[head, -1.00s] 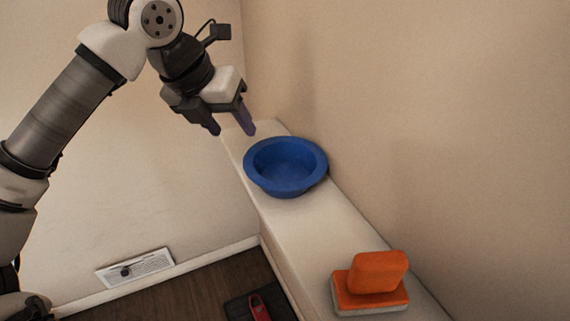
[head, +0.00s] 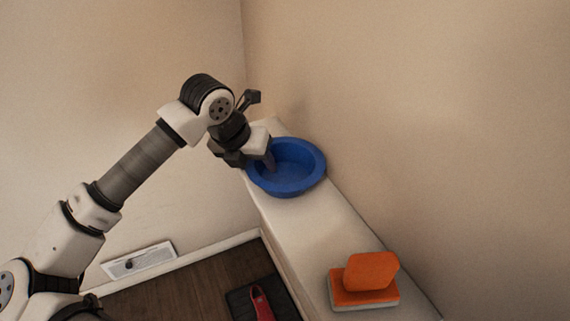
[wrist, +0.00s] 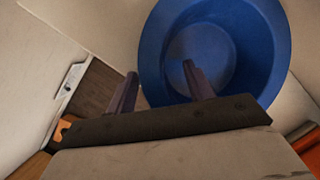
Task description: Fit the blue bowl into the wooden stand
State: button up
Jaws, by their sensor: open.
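The blue bowl (head: 298,172) stands upright on the pale ledge (head: 335,232) along the wall. It also fills the upper right of the wrist view (wrist: 265,45). My gripper (head: 258,164) is open at the bowl's left rim. In the wrist view its fingertips (wrist: 158,82) are apart: one overlaps the bowl's inside and the other is outside the rim. I cannot tell whether either touches the bowl. I cannot make out the wooden stand; a brown, wood-coloured piece (wrist: 37,163) shows partly at the lower left of the wrist view.
An orange block on an orange-and-white base (head: 365,283) sits nearer on the ledge. A dark mat with a red object (head: 262,303) lies on the dark wooden floor below. A white wall plate (head: 138,262) is low on the left wall. The ledge between bowl and block is clear.

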jog(key=shift+d+f, duration=0.1)
jog(key=shift+f, duration=0.2)
jog(key=c, duration=1.1)
jog(key=shift+r+b, duration=0.1)
jog(key=shift+b, duration=0.2)
grip_shut()
